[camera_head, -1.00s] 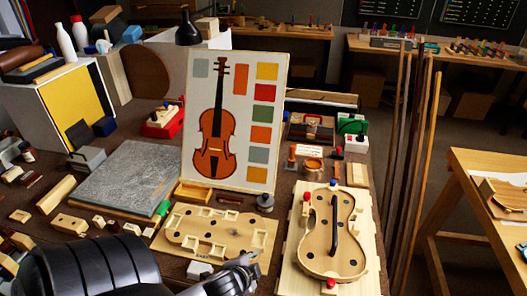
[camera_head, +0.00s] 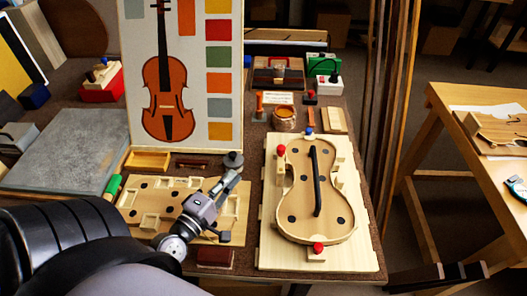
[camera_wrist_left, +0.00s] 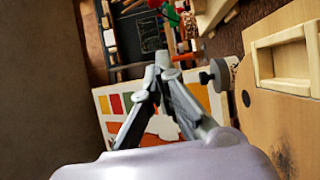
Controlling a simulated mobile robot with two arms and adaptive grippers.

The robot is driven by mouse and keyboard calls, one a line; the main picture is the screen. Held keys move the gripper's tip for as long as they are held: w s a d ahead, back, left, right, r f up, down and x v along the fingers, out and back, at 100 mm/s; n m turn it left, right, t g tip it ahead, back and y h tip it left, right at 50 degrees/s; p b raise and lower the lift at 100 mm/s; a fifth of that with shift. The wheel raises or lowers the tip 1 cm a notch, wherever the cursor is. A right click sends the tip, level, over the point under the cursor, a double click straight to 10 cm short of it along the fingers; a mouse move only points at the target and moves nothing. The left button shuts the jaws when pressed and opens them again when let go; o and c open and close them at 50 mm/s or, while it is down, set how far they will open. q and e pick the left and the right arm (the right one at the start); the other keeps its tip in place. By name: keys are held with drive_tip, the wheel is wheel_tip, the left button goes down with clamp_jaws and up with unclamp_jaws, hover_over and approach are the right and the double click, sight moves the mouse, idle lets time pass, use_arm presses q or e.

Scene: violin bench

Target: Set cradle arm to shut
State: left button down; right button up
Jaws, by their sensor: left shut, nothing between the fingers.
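A violin-shaped wooden cradle (camera_head: 297,205) lies on a pale board (camera_head: 355,250) at the right of the bench in the head view. A black bar (camera_head: 316,180) runs lengthwise along its middle. Red knobs (camera_head: 281,150) stand at its left and front edges, and a blue knob (camera_head: 309,131) at its back. I cannot tell which part is the cradle arm. My left gripper (camera_head: 238,176) is shut and empty, left of the cradle and apart from it, over the right side of a slotted wooden board (camera_head: 150,205). Its closed fingers show in the left wrist view (camera_wrist_left: 160,72). My right gripper is not in view.
A dark round knob (camera_head: 233,160) stands close by my left fingertips; a violin picture panel (camera_head: 190,145) rises behind. A small pot (camera_head: 284,118) and stamps sit behind the cradle. Tall wooden strips (camera_head: 400,110) stand right of the bench, before another table (camera_head: 440,115).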

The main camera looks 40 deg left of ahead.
sight(281, 159)
use_arm(q)
drive_tip(key=shift+w+r, duration=0.2)
drive_tip(key=shift+w, duration=0.25)
drive_tip(key=w+p, duration=0.1)
drive_tip(key=w, duration=0.3)
drive_tip(key=w+d+p, duration=0.1)
drive_tip(key=w, duration=0.2)
drive_tip(key=w+d+p, duration=0.1)
drive_tip(key=w, duration=0.3)
drive_tip(key=shift+w+d+f, duration=0.15)
drive_tip(key=shift+w+d, duration=0.1)
drive_tip(key=shift+w, duration=0.05)
drive_tip(key=shift+d, duration=0.1)
